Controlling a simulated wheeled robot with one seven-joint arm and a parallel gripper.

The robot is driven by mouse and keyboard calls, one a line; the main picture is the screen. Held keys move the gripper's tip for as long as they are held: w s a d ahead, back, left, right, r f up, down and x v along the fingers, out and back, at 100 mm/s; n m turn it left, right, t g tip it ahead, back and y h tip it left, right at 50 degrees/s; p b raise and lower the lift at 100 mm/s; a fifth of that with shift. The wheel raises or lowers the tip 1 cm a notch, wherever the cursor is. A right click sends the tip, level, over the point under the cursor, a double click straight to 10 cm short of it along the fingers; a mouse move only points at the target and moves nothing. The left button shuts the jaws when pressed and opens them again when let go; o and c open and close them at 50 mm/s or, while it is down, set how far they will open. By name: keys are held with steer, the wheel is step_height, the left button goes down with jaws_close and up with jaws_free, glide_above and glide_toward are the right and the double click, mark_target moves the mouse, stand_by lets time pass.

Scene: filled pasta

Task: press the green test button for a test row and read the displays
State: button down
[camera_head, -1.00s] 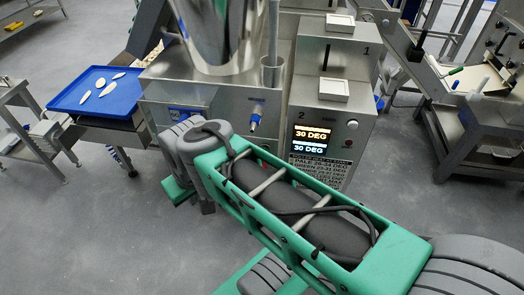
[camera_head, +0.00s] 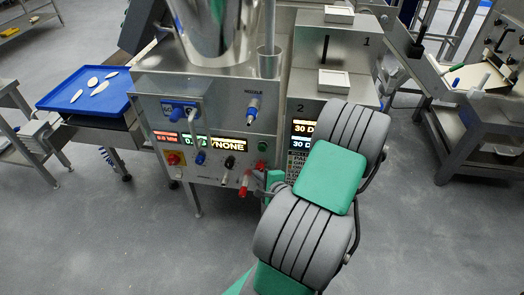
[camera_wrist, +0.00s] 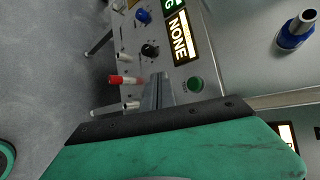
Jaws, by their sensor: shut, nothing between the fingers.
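The green test button (camera_wrist: 195,84) is on the steel panel in the wrist view, just right of my gripper (camera_wrist: 160,80). It also shows at the panel's right side in the head view (camera_head: 262,146). My gripper is shut and empty; its fingers point at the panel near the button, and I cannot tell any contact. The panel display (camera_head: 228,145) reads "NONE" at its right end; red and green readings to its left are too small to read surely. It also shows in the wrist view (camera_wrist: 180,38). The second display (camera_head: 302,127), reading "30 D", is partly hidden by my arm.
A red-tipped handle (camera_wrist: 122,79) and dark and blue knobs (camera_wrist: 150,50) sit close to my fingers. A red emergency-style knob (camera_head: 173,160) is at the panel's left. A blue tray (camera_head: 60,100) with several pale pieces stands far left. The floor in front is clear.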

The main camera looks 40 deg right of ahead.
mark_target(262, 148)
steer(key=w+d, duration=0.5)
steer(key=d, duration=0.2)
steer(key=shift+w, duration=0.25)
steer(key=shift+w, duration=0.1)
stand_by(1.9)
steer(key=shift+w+d, duration=0.15)
steer(key=shift+d, duration=0.15)
steer(key=shift+w+d+b, duration=0.25)
steer(key=shift+d+b, duration=0.1)
stand_by(0.6)
steer(key=shift+s+a, duration=0.5)
steer(key=shift+a, duration=0.15)
steer(key=shift+s+a, duration=0.1)
